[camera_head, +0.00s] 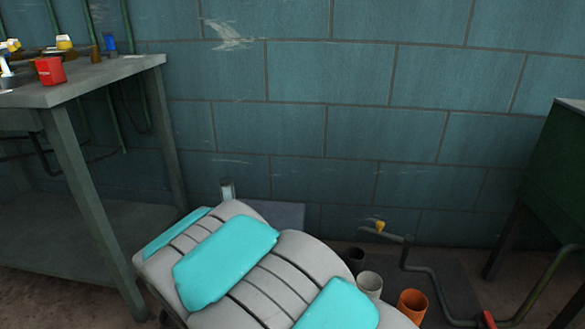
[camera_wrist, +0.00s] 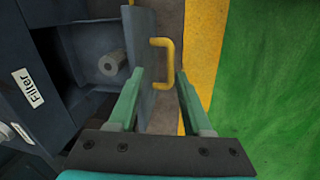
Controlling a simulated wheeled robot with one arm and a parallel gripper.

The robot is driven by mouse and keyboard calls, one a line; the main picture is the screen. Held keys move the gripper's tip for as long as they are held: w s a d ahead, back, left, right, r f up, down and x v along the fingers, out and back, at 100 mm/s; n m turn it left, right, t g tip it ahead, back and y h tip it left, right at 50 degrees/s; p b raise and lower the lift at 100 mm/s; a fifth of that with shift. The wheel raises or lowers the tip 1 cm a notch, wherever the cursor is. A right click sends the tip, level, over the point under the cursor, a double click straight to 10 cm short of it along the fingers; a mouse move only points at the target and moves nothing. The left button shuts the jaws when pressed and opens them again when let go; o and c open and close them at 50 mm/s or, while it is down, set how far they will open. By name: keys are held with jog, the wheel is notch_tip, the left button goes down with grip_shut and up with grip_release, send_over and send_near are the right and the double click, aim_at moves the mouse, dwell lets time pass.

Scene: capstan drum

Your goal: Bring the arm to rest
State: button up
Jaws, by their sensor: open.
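My gripper (camera_wrist: 160,76) shows in the wrist view with its two green fingers apart. A yellow handle (camera_wrist: 170,62) on a grey door panel (camera_wrist: 142,55) appears between and just beyond the fingertips. I cannot tell whether the fingers touch it; nothing is seen clamped. In the head view my arm (camera_head: 262,265), grey with turquoise pads, reaches across the bottom middle. The gripper is not visible there.
Left in the wrist view is an open dark cabinet (camera_wrist: 30,60) with a "Filter" label and a pale cylinder (camera_wrist: 112,63). The head view shows a workbench (camera_head: 100,77) with a red container (camera_head: 50,71), a green cabinet (camera_head: 560,165), and an orange tube (camera_head: 412,302).

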jog(key=s+d+r+m+g+p, duration=0.15)
jog(key=d+r+m+p, duration=0.45)
jog(key=d+r, duration=1.3)
jog(key=s+d+r+m+g+p, duration=0.1)
jog(key=s+d+r+m, duration=0.3)
jog(key=s+d+r, duration=0.2)
jog(key=s+d+r+m+g+p, duration=0.1)
jog(key=s+d+r+m, duration=0.4)
jog(key=s, duration=0.5)
jog(key=shift+s+d+r+m, duration=0.3)
jog(key=shift+d+r, duration=0.35)
jog(key=shift+r, duration=0.1)
